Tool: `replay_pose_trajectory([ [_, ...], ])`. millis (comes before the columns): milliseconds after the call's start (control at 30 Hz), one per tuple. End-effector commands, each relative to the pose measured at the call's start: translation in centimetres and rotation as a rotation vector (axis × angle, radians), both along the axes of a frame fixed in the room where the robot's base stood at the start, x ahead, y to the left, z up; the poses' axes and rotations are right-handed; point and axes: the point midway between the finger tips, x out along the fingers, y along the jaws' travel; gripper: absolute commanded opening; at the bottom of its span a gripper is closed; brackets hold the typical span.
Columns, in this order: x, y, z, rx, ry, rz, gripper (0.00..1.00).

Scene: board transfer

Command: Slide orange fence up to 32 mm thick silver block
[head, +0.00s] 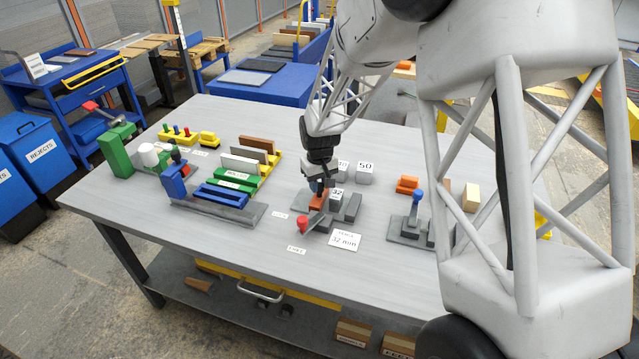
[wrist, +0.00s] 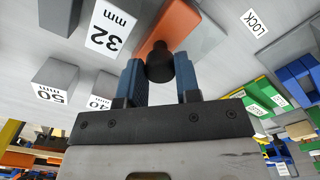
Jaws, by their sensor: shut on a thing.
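The orange fence (head: 317,201) sits on a grey fixture near the table's middle; it also shows in the wrist view (wrist: 176,24). My gripper (head: 320,183) is directly above it. In the wrist view my blue fingers (wrist: 160,70) are shut on the fence's black knob (wrist: 160,63), one on each side. The silver block labelled 32 mm (wrist: 118,12) is just left of the fence in the wrist view, and at the fence's right in the head view (head: 337,197). I cannot tell whether fence and block touch. My gripper hides part of the fence.
Silver blocks marked 50 (head: 366,173) and 40 (head: 343,168) stand behind the fixture. A red-knobbed lever (head: 303,224) is at its front, with a 32 mm card (head: 345,241) nearby. A blue-knobbed fixture (head: 411,228) stands right; green and blue racks (head: 233,180) stand left.

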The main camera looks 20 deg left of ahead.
Motion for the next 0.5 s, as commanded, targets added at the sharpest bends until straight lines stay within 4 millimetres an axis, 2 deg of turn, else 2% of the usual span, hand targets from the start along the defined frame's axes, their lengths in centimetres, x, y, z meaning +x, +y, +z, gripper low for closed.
replay_pose_trajectory([
  [267, 0.0, -0.3, 0.0, 0.000, 0.000, -0.001, 0.00],
  [500, 0.1, -2.8, 0.1, 0.000, 0.000, -0.002, 0.00],
])
